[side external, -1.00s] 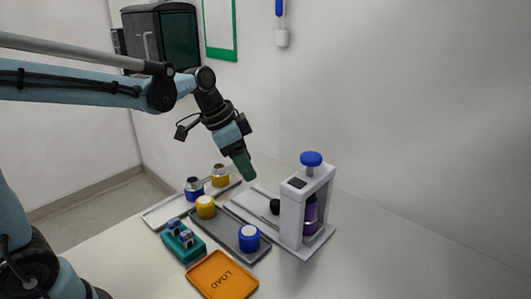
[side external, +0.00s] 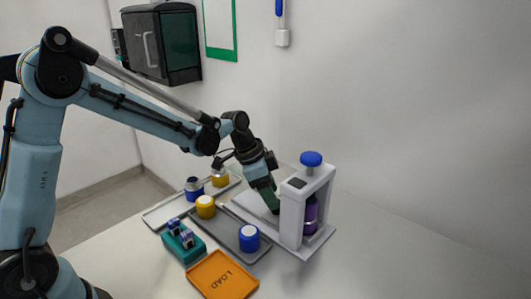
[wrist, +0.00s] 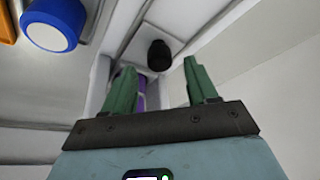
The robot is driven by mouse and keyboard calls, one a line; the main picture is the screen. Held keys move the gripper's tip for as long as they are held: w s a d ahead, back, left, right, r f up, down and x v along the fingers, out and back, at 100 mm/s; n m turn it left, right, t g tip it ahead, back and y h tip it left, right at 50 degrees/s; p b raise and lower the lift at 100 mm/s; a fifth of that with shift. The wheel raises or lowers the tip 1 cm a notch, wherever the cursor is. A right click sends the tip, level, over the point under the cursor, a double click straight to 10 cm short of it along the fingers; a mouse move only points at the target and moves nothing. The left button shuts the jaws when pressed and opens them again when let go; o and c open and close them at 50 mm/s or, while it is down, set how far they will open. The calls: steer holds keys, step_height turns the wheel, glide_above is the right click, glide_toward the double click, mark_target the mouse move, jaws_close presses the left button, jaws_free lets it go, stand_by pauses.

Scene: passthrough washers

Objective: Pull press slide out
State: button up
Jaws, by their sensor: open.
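The press (side external: 292,208) is a pale frame with a blue knob (side external: 311,159) on top. A purple part (side external: 310,208) stands inside it. A black knob (wrist: 160,55) shows in the wrist view on the pale track of the slide (wrist: 185,18). My gripper (side external: 272,207) is low beside the press, on its left, and hides the black knob in the side view. In the wrist view its green fingers (wrist: 160,66) are apart, with the knob seen between and just beyond their tips. I cannot tell whether they touch it.
A grey tray (side external: 224,233) holds a yellow jar (side external: 205,206) and a blue jar (side external: 249,237). A back tray (side external: 160,214) holds another blue jar and yellow jar. A teal rack (side external: 185,248) and an orange LOAD tray (side external: 222,275) lie in front. The table at front right is clear.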

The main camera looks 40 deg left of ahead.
steer(key=shift+x, duration=1.25)
jaws_close()
